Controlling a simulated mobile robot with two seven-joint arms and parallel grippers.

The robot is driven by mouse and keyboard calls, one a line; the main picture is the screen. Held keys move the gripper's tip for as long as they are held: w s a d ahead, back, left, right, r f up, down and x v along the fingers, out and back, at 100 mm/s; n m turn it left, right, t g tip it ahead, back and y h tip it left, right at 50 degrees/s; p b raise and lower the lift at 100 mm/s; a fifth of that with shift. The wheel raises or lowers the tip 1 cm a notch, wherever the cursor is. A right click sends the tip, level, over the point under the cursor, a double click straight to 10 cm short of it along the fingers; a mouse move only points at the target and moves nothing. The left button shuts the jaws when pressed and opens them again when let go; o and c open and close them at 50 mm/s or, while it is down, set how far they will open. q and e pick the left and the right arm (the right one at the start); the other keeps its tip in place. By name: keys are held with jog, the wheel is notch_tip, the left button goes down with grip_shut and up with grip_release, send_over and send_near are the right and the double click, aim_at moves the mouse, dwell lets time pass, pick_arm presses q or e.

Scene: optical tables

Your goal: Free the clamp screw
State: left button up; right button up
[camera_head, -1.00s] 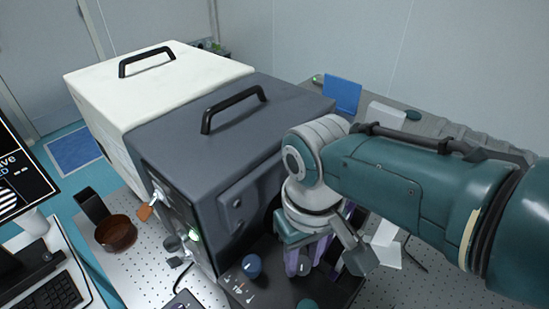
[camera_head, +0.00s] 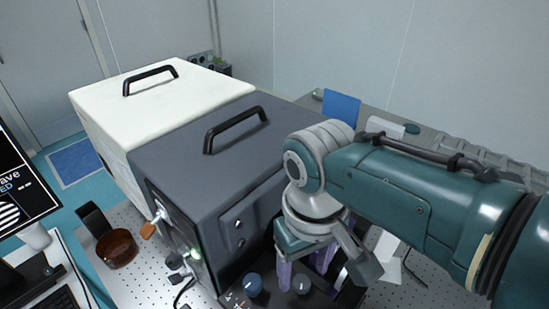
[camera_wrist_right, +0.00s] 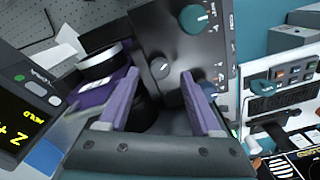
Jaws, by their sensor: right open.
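My right gripper (camera_head: 305,272) points down over a black control panel (camera_head: 240,300) at the front of the dark grey box. Its purple fingers stand apart with nothing between them; they also show in the wrist view (camera_wrist_right: 160,76). A grey knob (camera_wrist_right: 160,67) lies just beyond the fingertips, between them in that picture; I cannot tell whether they touch it. It appears beside the fingers in the head view (camera_head: 302,285). A teal knob (camera_wrist_right: 195,18) is farther along the panel. No part is clearly recognisable as the clamp screw. My left gripper is out of view.
The dark grey box (camera_head: 200,165) with a black handle stands left of my right arm, beside a white box (camera_head: 140,100). A blue knob (camera_head: 253,286) is on the panel. A brown bowl (camera_head: 116,248) stands on the perforated table (camera_head: 145,285) at left.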

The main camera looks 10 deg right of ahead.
aim_at(302, 283)
notch_tip(302, 283, up, 7)
jog(key=p, duration=0.1)
jog(key=shift+r, duration=0.15)
jog(key=shift+s, duration=0.1)
dwell(0.3)
